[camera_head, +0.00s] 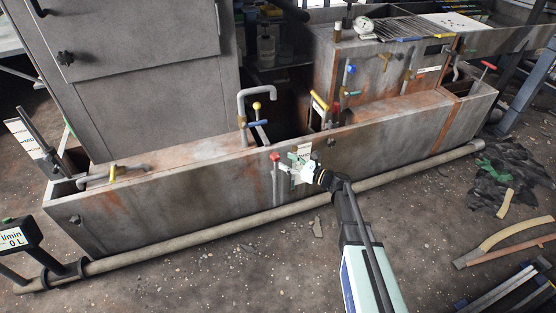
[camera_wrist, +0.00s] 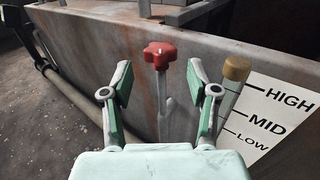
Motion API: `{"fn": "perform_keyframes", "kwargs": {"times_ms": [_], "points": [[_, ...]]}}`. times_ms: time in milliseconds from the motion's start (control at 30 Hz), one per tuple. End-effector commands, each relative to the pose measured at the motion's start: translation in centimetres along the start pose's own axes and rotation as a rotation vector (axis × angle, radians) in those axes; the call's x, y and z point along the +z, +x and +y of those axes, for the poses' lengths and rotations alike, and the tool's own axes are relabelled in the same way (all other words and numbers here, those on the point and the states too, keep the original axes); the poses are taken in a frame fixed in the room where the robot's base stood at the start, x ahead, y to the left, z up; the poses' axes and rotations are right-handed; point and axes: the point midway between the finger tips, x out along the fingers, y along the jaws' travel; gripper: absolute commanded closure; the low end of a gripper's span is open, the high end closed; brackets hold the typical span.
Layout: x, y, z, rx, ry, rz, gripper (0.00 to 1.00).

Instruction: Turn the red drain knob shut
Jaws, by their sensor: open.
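A red lobed knob (camera_wrist: 160,55) sits on top of a thin grey upright pipe (camera_wrist: 164,105) against the tank's front wall in the wrist view. In the head view the knob (camera_head: 275,156) shows on the trough's long front face. My gripper (camera_wrist: 159,74) is open, with one green-padded finger to either side of the knob's line and nothing between them. The knob appears beyond the fingertips, apart from them. In the head view my gripper (camera_head: 298,165) is just right of the knob and pipe.
A HIGH/MID/LOW level plate (camera_wrist: 265,115) and a tan-capped tube (camera_wrist: 236,70) stand close to the right finger. A long pipe (camera_head: 220,233) runs along the floor before the trough (camera_head: 185,200). Yellow-handled (camera_head: 257,106) and other red-handled (camera_head: 487,66) valves stand elsewhere.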

Motion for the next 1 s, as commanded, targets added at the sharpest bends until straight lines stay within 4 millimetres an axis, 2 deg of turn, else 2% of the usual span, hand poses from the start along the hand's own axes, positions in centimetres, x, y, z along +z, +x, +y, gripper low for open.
{"fn": "perform_keyframes", "kwargs": {"times_ms": [100,300,733,867,1000], "points": [[-0.1,2.2,-0.1,0.002,-0.001,-0.001,0.40],[-0.1,4.3,-0.1,0.001,-0.001,0.000,0.40],[0.0,5.0,0.0,-0.001,-0.001,0.000,0.40],[0.0,5.0,0.0,-0.001,-0.001,0.000,0.86],[0.0,5.0,0.0,-0.001,-0.001,0.000,0.86]]}}
